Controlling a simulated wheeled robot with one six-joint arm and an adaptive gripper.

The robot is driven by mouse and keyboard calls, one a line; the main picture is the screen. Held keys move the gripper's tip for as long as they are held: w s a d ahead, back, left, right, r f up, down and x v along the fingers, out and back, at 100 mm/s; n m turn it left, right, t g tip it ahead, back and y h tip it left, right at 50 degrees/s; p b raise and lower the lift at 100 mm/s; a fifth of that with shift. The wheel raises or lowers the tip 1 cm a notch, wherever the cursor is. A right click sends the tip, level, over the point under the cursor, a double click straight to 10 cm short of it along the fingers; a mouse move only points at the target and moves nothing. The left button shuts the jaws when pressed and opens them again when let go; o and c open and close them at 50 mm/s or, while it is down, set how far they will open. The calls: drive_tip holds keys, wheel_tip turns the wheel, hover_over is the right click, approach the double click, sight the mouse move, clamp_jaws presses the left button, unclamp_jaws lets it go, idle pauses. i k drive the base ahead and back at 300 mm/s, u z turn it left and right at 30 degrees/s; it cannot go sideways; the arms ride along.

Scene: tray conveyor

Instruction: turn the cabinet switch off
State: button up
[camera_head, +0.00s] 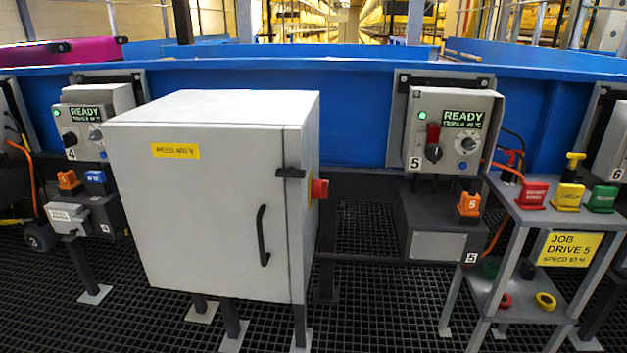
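The grey cabinet (205,215) stands on short legs left of centre. Its front door is shut, with a black bar handle (263,236) and a black latch (290,173) at its right edge. The cabinet switch (320,188) is a red knob on a yellow plate on the cabinet's right side. I see it nearly edge-on, so I cannot tell its setting. My gripper is not in view.
Drive unit 5 (452,130), with a lit green lamp and READY display, hangs on the blue conveyor wall right of the cabinet. Drive unit 4 (85,128) is at the left. A grey stand (535,215) with coloured tags is at the right.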

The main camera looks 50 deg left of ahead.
sight(319, 187)
drive_tip(key=u, duration=0.7)
drive_tip(key=i, duration=0.8)
drive_tip(key=u, duration=1.45)
drive_tip(key=i, duration=0.4)
drive_tip(key=u, duration=2.25)
drive_tip(key=k, duration=1.05)
drive_tip(key=z, duration=1.25)
